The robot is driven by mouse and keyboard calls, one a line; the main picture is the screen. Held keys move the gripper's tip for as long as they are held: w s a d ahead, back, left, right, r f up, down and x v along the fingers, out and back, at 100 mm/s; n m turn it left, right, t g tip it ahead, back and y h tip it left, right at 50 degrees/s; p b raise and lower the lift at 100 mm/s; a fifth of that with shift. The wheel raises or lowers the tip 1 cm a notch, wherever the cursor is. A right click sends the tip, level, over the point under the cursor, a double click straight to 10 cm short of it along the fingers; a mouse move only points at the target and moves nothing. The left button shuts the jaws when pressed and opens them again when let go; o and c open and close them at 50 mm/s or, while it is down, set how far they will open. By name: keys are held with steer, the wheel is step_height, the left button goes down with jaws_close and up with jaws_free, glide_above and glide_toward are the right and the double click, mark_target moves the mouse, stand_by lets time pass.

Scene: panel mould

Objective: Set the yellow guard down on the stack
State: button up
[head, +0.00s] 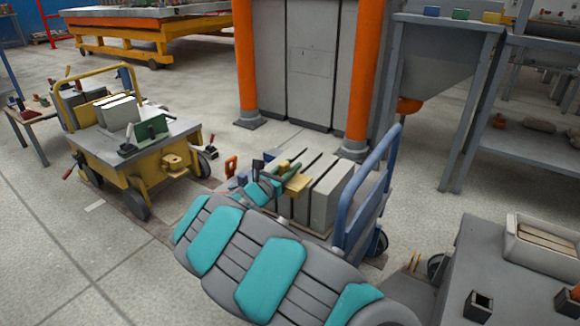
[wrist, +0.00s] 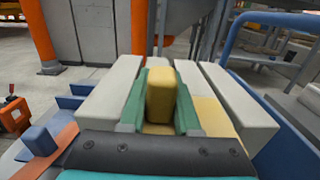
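The stack is a row of pale grey slabs (head: 325,197) standing on a blue-handled trolley. Its slabs also fill the middle of the wrist view (wrist: 235,95). The yellow guard (wrist: 161,92) has an upright block between my fingers and a flat part showing right of them, over the slabs. In the head view it is a small yellow patch (head: 298,184) at the stack's near left. My gripper (wrist: 160,100), with green fingers, is closed about the upright block. The guard's underside is hidden, so I cannot tell whether it touches the slabs.
The trolley's blue handle (head: 368,190) rises right of the stack. An orange post (head: 366,75) stands close behind. A yellow cart (head: 140,160) with slabs and a green fixture stands left. A grey bench (head: 480,250) with a tray is at lower right. Open floor lies at lower left.

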mark_target(281, 174)
steer(key=o, duration=0.5)
steer(key=shift+v, duration=3.9)
